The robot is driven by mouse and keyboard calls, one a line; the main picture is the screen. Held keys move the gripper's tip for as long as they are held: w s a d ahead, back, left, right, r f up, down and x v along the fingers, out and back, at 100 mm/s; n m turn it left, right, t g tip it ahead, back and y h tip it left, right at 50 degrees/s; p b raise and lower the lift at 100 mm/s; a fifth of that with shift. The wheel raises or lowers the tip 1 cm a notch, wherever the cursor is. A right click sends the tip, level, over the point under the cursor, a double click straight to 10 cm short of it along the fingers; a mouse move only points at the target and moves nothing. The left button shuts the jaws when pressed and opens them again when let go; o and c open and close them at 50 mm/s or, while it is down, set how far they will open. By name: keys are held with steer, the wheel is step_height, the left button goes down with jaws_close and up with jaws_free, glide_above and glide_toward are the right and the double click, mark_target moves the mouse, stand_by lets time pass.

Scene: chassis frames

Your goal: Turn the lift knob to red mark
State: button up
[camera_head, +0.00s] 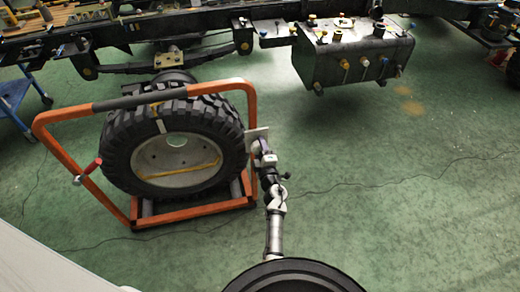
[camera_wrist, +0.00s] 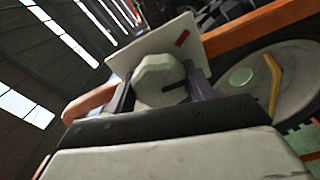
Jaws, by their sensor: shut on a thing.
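The lift knob (camera_wrist: 158,76) is a pale grey, many-sided knob with a dark line on its lower right face. It sits in front of a light square plate (camera_wrist: 140,45). A red mark (camera_wrist: 182,39) is on the plate, up and right of the knob; the dark line does not point at it. My gripper (camera_wrist: 161,92) has dark fingers on both sides of the knob and is shut on it. In the head view, my gripper (camera_head: 263,152) is at the plate (camera_head: 257,134) on the frame's right side; the knob is hidden there.
An orange wheel-lift frame (camera_head: 72,152) holds a large tyre (camera_head: 117,140) just left of my gripper. A dark vehicle chassis (camera_head: 190,27) with a tank (camera_head: 345,55) stands behind. A blue cart (camera_head: 14,92) is far left. Green floor is open on the right.

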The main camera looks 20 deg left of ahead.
steer(key=n+b, duration=0.1)
steer(key=n, duration=0.4)
steer(key=shift+n, duration=0.4)
stand_by(0.3)
steer(key=o, duration=1)
steer(key=shift+r, duration=0.1)
steer(key=p+v, duration=0.1)
steer(key=v, duration=1.3)
